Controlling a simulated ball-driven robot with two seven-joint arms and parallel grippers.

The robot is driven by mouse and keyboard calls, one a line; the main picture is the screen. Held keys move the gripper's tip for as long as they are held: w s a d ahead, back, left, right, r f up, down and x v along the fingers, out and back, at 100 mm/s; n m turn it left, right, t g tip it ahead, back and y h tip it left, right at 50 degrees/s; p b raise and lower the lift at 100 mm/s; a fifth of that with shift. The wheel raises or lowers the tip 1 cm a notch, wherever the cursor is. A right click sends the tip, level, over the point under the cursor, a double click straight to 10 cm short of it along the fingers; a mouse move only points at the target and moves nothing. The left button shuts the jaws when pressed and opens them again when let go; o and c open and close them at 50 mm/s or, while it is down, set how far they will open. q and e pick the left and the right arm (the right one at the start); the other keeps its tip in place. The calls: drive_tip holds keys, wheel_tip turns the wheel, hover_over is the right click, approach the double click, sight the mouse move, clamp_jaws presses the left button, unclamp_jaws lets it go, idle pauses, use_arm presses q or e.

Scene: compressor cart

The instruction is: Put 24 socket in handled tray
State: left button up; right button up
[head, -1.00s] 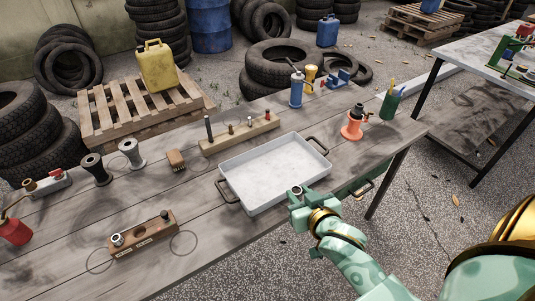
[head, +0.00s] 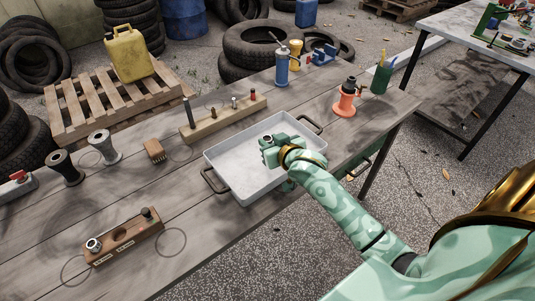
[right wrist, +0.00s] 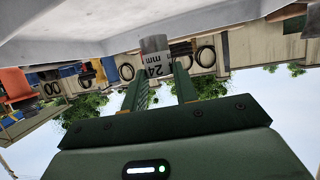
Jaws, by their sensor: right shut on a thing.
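The handled tray (head: 232,172) is a shallow white-grey tray with a dark handle at each end, on the workbench. My right gripper (head: 270,145) is over the tray's inside, shut on the 24 socket (head: 268,138), a small silver cylinder. In the right wrist view the 24 socket (right wrist: 154,43) sits at the fingertips of my right gripper (right wrist: 160,75), by a "24 mm" label. The pale tray surface (right wrist: 75,25) shows close by in that view. I cannot tell whether the socket touches the tray. My left gripper is out of view.
A wooden socket block (head: 125,238) with an empty hole is at the front left. A wooden peg rail (head: 222,120) stands just behind the tray. Bare bench (head: 190,210) lies left of the tray.

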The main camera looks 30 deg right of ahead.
drive_tip(key=shift+w+d+f, duration=0.15)
drive_tip(key=shift+w+f, duration=0.25)
drive_tip(key=shift+f, duration=0.2)
wheel_tip(320, 180, down, 4)
drive_tip(key=b, duration=0.3)
drive_tip(key=shift+w+r, duration=0.15)
drive_tip(key=shift+r, duration=0.25)
drive_tip(key=o, duration=1)
drive_tip(key=shift+f, duration=0.1)
drive_tip(key=shift+o, duration=0.2)
drive_tip(key=shift+r, duration=0.2)
drive_tip(key=p+v, duration=0.5)
drive_tip(key=v, duration=0.7)
